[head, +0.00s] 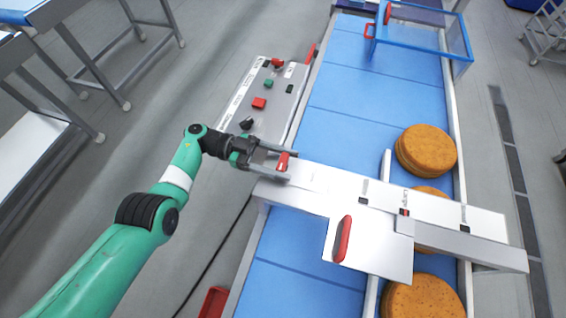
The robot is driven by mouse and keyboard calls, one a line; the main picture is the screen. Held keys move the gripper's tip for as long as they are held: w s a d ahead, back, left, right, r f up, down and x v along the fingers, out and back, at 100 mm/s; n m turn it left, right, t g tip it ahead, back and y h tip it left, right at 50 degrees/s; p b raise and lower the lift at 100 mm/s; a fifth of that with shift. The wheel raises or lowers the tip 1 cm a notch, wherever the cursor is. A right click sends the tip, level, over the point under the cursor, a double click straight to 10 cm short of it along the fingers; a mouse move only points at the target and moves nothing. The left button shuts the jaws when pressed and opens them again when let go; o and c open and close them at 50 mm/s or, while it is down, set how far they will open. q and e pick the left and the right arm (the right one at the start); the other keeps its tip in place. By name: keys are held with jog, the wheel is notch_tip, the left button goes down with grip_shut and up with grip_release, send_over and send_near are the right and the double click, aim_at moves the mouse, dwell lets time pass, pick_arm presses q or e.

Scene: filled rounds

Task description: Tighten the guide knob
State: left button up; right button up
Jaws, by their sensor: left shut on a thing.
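The guide knob (283,161) is a small red piece at the left end of the white guide bar (322,182) that crosses the conveyor. My left gripper (280,161) comes in from the left and its fingers are shut on the red knob, one on each side. The fingers partly hide the knob. A larger red handle (343,239) stands on the white plate (392,262) attached to the bar. My right gripper is out of view.
The blue conveyor belt (350,90) carries round brown cakes (427,150), some partly under the bar. A control panel (262,85) with buttons stands beside the belt. A blue-framed clear guard (425,35) spans the far end. A red bin (213,302) is at the bottom.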

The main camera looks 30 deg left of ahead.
pick_arm(q)
jog(key=shift+r, duration=0.2)
jog(key=o, duration=1.4)
jog(key=shift+f, duration=0.15)
jog(key=shift+c, duration=0.2)
jog(key=s+a+b, duration=0.1)
jog(key=a+b, duration=0.7)
jog(key=a, duration=0.3)
jog(key=shift+s+a, duration=0.25)
jog(key=shift+s, duration=0.1)
